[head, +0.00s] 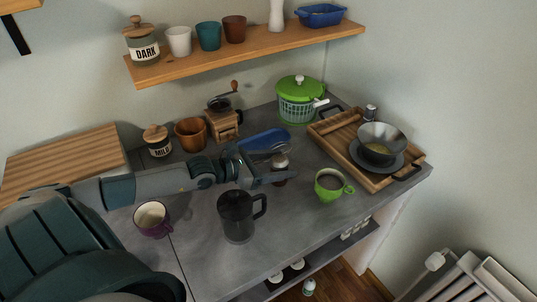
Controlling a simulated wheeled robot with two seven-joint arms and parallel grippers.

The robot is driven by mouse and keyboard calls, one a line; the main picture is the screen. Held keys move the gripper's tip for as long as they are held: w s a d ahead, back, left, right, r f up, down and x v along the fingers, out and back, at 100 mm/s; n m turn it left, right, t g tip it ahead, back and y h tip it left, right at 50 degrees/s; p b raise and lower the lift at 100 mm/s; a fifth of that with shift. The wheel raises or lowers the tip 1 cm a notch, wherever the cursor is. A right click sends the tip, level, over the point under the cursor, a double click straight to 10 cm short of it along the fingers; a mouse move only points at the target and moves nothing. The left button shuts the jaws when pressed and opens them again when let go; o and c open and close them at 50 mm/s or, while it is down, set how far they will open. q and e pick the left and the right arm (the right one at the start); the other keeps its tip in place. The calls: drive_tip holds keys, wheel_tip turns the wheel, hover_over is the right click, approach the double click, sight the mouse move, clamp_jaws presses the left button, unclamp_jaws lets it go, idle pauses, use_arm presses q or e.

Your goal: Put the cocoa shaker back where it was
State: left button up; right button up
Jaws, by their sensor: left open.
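A small shaker with a pale domed top (281,161) and a dark brown body stands on the grey counter near the middle; it looks like the cocoa shaker. My left gripper (277,165) reaches in from the left and is open, with its fingers at the shaker. One finger hides part of the shaker's body, so I cannot tell if the fingers touch it. My right gripper is not in view.
A wooden tray (410,168) with bowls stands right. A grinder (223,122) and salad spinner (297,108) stand behind, below a shelf (200,64).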

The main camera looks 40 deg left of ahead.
use_arm(q)
drive_tip(key=shift+r, duration=0.2)
drive_tip(key=shift+s+a, duration=0.2)
drive_tip(key=shift+s, duration=0.15)
drive_tip(key=shift+b+v, duration=0.65)
drive_tip(key=shift+v, duration=2.05)
drive_tip(key=v, duration=0.5)
drive_tip(key=shift+s+a+r, duration=0.1)
drive_tip(key=shift+s+a, duration=0.05)
drive_tip(key=shift+s, duration=0.1)
drive_tip(key=shift+r, duration=0.1)
